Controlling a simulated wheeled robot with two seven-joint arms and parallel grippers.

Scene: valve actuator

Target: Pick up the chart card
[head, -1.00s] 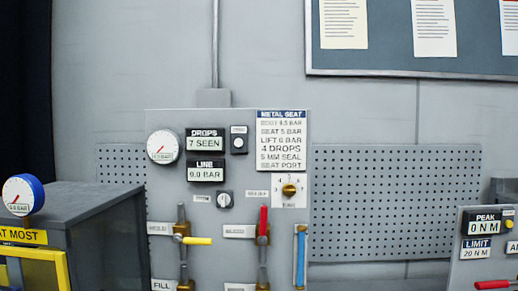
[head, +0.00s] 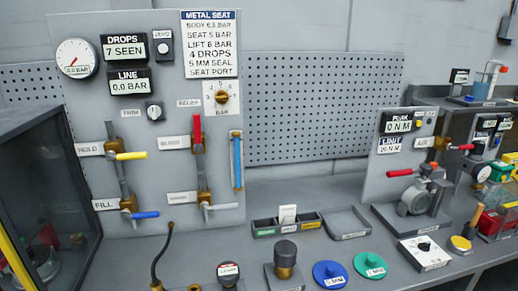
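A small white card (head: 288,213) stands upright in the middle of a dark sectioned bin (head: 265,229) on the bench; I cannot read any print on it. A larger white printed sheet headed "METAL SEAT" (head: 209,50) is on the upper right of the grey panel. I cannot tell from the picture which of these is the chart card. Neither of my grippers is in view.
The grey panel (head: 85,110) carries gauges, displays and lever valves. A grey tray (head: 347,222) lies right of the bin. In front are a dark-capped brass fitting (head: 285,258), a blue disc (head: 330,274) and a green disc (head: 370,265). A pump-like unit (head: 415,198) stands right.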

